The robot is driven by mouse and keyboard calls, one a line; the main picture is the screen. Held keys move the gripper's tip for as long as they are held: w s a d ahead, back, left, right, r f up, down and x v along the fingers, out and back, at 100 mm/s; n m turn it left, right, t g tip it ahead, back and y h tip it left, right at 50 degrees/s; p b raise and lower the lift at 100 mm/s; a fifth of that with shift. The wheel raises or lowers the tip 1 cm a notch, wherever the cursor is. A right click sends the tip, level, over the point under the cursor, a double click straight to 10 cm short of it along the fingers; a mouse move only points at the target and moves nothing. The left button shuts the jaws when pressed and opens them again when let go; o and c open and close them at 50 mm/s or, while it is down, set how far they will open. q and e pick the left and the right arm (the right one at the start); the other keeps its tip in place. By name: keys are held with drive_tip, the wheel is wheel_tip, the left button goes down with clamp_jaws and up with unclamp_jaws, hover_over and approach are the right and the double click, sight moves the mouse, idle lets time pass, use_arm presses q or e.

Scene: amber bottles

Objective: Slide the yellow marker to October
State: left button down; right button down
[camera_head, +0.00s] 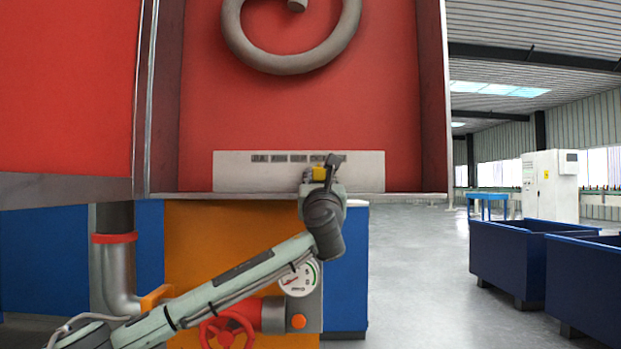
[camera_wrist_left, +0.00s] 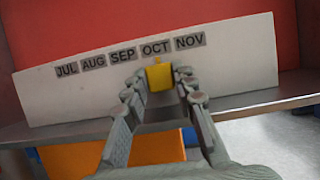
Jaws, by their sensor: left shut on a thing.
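The yellow marker (camera_wrist_left: 160,76) stands on the pale month strip (camera_wrist_left: 60,95), directly below the OCT label (camera_wrist_left: 155,48) in the left wrist view. In the head view the marker (camera_head: 319,173) shows at the strip's lower right part (camera_head: 240,179), partly hidden by my gripper. My left gripper (camera_wrist_left: 159,82) has a finger on either side of the marker and is shut on it; it also shows in the head view (camera_head: 322,182). The JUL, AUG, SEP and NOV labels are readable too. My right gripper is not in view.
A metal ledge (camera_head: 408,196) runs under the strip. Below it are a red valve wheel (camera_head: 226,330) and a gauge (camera_head: 298,281). Blue bins (camera_head: 505,262) stand on the open floor at right. A thick grey ring (camera_head: 290,64) hangs above.

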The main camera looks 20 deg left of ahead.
use_arm(q)
drive_tip(key=c, duration=1.2)
unclamp_jaws()
drive_tip(key=v, duration=1.2)
